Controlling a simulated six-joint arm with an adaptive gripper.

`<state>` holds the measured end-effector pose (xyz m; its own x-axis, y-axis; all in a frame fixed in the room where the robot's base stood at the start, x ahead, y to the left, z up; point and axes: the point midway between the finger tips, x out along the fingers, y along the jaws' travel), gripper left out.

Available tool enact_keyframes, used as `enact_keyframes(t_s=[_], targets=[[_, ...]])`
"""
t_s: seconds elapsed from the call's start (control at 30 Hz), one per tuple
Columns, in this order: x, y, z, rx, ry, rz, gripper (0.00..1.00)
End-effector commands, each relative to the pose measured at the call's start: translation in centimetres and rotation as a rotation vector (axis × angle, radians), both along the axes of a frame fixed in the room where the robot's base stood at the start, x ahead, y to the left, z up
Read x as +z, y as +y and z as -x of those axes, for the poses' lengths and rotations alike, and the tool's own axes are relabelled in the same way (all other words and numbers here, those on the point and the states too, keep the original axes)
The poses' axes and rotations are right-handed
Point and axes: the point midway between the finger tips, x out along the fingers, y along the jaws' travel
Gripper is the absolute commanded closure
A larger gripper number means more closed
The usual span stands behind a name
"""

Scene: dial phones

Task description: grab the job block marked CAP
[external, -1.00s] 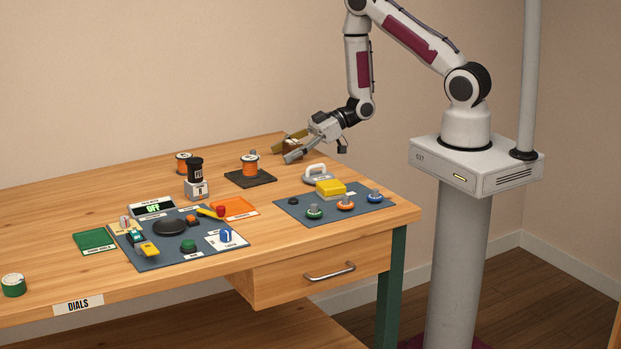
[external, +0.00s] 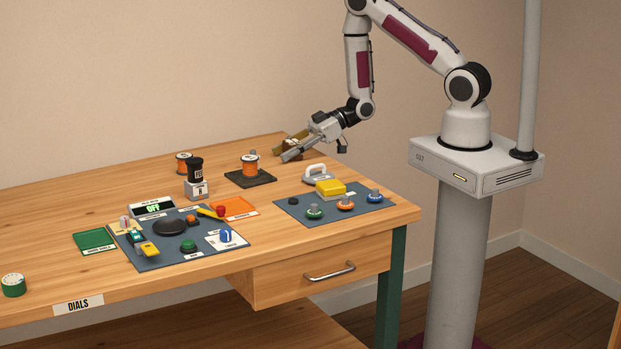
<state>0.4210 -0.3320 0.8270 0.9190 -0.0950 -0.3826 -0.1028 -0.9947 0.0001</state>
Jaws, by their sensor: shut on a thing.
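My gripper (external: 290,156) is low at the back right of the table, beside a brown open holder (external: 291,142). Its fingers are closed together and point down to the left. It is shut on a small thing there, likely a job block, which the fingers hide. I cannot read a CAP mark on any block in this view.
An orange spool (external: 249,164) on a dark pad, a black film can (external: 195,168) on a white block and a white-handled weight (external: 316,173) stand nearby. Blue mats with dials (external: 345,203) and controls (external: 170,227) lie in front.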

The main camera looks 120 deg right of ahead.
Motion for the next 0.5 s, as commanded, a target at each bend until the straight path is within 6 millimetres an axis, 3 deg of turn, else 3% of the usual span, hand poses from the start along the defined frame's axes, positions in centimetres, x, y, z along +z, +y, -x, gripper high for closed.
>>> enact_keyframes(t_s=[0.5], targets=[[2.6,0.0,0.0,0.000,-0.002,0.002,0.86]])
